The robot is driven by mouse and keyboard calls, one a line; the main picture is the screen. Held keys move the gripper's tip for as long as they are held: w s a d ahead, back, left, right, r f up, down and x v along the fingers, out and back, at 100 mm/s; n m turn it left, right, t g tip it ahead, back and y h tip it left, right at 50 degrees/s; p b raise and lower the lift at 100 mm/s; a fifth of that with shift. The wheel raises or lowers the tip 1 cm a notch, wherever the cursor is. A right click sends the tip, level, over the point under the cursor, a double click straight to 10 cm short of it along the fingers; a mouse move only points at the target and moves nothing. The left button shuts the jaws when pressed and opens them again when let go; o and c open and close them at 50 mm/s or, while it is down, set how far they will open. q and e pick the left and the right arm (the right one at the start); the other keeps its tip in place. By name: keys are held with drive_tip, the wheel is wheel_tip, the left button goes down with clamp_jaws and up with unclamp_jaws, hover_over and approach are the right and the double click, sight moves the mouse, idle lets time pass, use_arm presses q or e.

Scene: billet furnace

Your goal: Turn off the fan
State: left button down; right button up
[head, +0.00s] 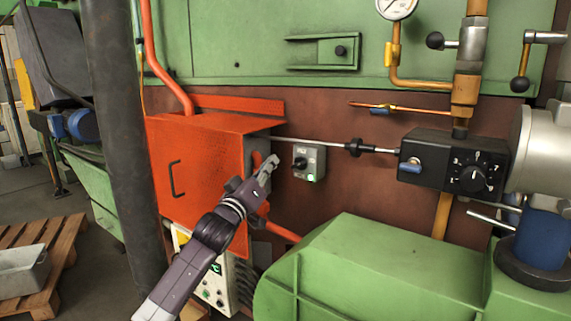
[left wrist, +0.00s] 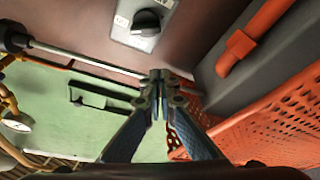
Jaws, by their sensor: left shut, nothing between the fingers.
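A small grey switch box (head: 309,162) with a black rotary knob and a lit green lamp is fixed to the brown wall, right of the orange cabinet. It also shows at the top of the left wrist view (left wrist: 143,24), with its black knob turned at an angle. My left gripper (head: 268,166) is just left of the switch box, its fingers shut and empty, apart from the knob. In the left wrist view the closed fingertips (left wrist: 157,77) point toward the wall below the box. My right gripper is not in view.
The orange perforated cabinet (head: 195,170) stands close beside my left gripper. A metal rod (head: 325,144) runs above the switch box to a black control box (head: 453,166) with a dial. A green housing (head: 370,275) fills the lower right.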

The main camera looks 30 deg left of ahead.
sight(299, 164)
use_arm(q)
drive_tip(key=d+p+x, duration=0.1)
drive_tip(key=p+x, duration=0.1)
drive_tip(key=x, duration=0.4)
drive_tip(key=shift+s+d+f, duration=0.1)
drive_tip(key=shift+d+f, duration=0.2)
drive_tip(key=shift+f, duration=0.6)
drive_tip(key=shift+s+d+f, duration=0.1)
drive_tip(key=shift+d+f, duration=0.15)
drive_tip(key=shift+f, duration=0.7)
drive_tip(key=shift+f+n+g+y+p, duration=0.1)
drive_tip(key=shift+n+g+y+p, duration=0.3)
drive_tip(key=shift+n, duration=0.6)
drive_tip(key=n+g+p, duration=0.1)
drive_tip(key=n+p, duration=0.2)
drive_tip(key=p, duration=0.1)
drive_tip(key=f+n+g+y+p, duration=0.1)
drive_tip(key=n+p, duration=0.2)
drive_tip(key=n, duration=0.1)
drive_tip(key=d+n+p, duration=0.1)
drive_tip(key=n+p, duration=0.2)
drive_tip(key=p, duration=0.1)
drive_tip(key=shift+f+n+g+y+p, duration=0.3)
drive_tip(key=shift+f+n+g+p, duration=0.05)
drive_tip(key=shift+n+g, duration=0.05)
drive_tip(key=shift+f, duration=0.1)
